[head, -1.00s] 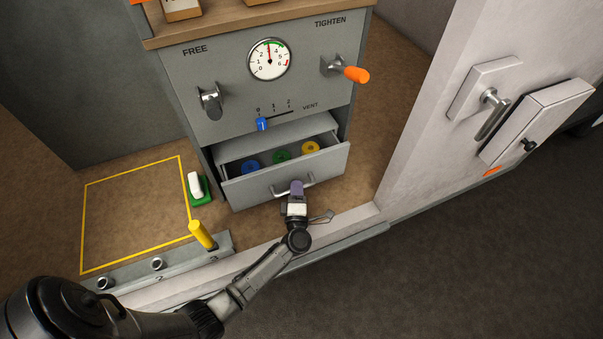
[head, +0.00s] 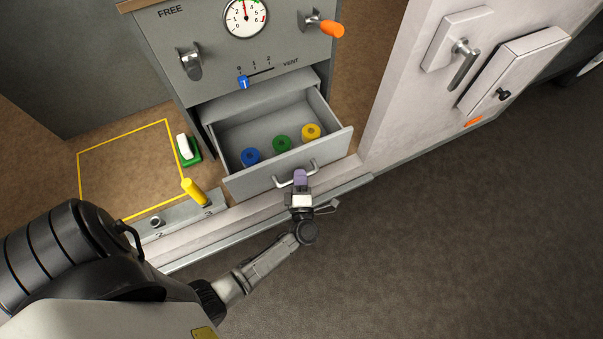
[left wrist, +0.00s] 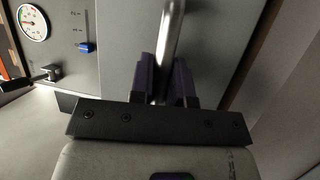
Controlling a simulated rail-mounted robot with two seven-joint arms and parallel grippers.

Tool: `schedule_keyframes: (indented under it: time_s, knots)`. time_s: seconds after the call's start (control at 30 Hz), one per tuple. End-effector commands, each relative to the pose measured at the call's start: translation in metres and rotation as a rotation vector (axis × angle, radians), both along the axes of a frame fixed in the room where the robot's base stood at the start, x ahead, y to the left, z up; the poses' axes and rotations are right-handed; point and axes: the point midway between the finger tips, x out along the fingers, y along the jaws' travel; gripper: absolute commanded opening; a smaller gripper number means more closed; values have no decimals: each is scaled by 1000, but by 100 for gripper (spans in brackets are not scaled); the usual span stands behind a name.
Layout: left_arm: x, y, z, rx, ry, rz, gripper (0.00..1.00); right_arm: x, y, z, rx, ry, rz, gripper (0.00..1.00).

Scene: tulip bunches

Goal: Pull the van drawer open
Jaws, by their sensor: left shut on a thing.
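The grey van drawer (head: 240,181) stands well out of the cabinet in the head view. Inside it lie a blue ring (head: 250,156), a green ring (head: 282,144) and a yellow ring (head: 311,131). My left gripper (head: 300,177) is shut on the drawer's metal handle (head: 284,183) at the drawer front. In the left wrist view the handle bar (left wrist: 170,38) runs between the two purple-grey fingers (left wrist: 164,82). My right gripper is in neither view.
The cabinet (head: 215,92) carries a gauge (head: 246,16), a blue slider (head: 243,82) and an orange-handled lever (head: 326,27). A white-and-green block (head: 188,149) and a yellow peg (head: 195,192) stand left of the drawer. A white door (head: 425,85) is at right.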

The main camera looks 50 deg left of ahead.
Motion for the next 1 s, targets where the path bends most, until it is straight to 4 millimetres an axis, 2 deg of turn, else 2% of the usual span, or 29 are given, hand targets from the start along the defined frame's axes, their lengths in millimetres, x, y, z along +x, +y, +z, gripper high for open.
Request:
schedule_keyframes:
  time_s: [0.2, 0.23, 0.47, 0.77, 1.0]
  knots:
    - [0, 0, 1, 0, -1, 0, 0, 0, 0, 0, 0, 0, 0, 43]
    - [0, 0, 1, 0, -1, 0, 19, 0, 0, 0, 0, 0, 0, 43]
    - [0, 0, 0, 0, 0, 0, 41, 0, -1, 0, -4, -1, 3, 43]
    - [-1, -2, -1, -1, 1, -1, 41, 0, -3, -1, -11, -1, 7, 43]
    - [-11, -27, -6, -3, 2, -5, 41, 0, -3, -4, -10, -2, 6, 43]
